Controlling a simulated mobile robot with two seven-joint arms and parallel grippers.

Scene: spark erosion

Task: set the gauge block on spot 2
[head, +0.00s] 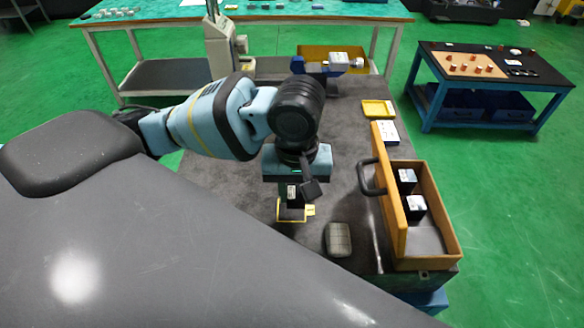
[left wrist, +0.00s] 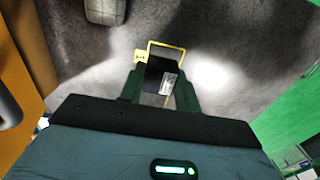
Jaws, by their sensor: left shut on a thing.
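My left gripper (head: 291,188) points down over the dark grey table top and is shut on a dark gauge block with a pale label (left wrist: 162,77). In the left wrist view the block sits between the two green fingers of the gripper (left wrist: 158,88). A yellow outlined spot (head: 291,219) with a small yellow tab lies right under the block; in the left wrist view its outline (left wrist: 167,43) shows around and beyond the block. I cannot read the spot's number, nor tell whether the block touches the table. My right gripper is not in view.
A wooden box (head: 447,231) with a black handle holds two dark blocks (head: 413,206), right of the gripper. A grey rounded object (head: 338,240) lies close by. A yellow tray (head: 378,109), a white card (head: 387,133) and a blue-and-silver device (head: 340,62) are farther back.

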